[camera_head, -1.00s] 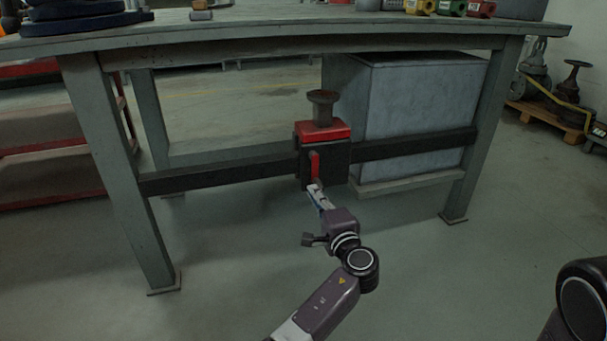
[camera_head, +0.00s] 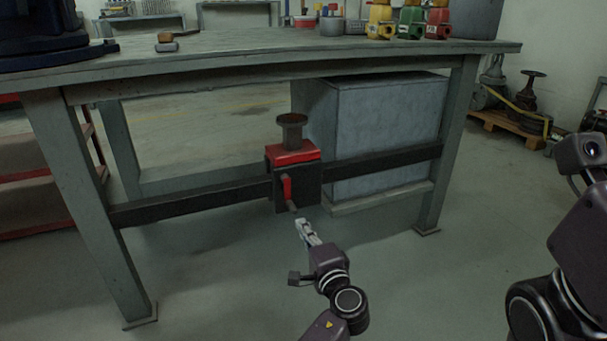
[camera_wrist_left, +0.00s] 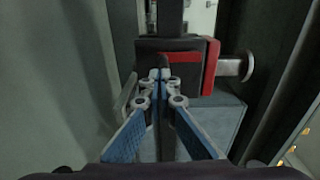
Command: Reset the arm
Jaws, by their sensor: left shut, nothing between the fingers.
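The gate valve, a black body with a red top (camera_head: 293,155) and a dark round spindle head (camera_head: 291,121), is fixed on the dark crossbar under the workbench. A red lever (camera_head: 287,189) hangs on its front. My left gripper (camera_head: 301,222) is just below and in front of the lever, apart from it in the head view. Its fingers are together with nothing between them. In the left wrist view my left gripper (camera_wrist_left: 159,76) points at the valve's black body with its red parts (camera_wrist_left: 210,66). My right arm shows at the right edge; its gripper is out of view.
The workbench (camera_head: 240,72) spans the view, with colored valves (camera_head: 410,22) and a hammer-like tool (camera_head: 167,42) on top. A grey box (camera_head: 385,135) stands under it at the right. The floor in front is clear. A pallet (camera_head: 510,124) lies at the far right.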

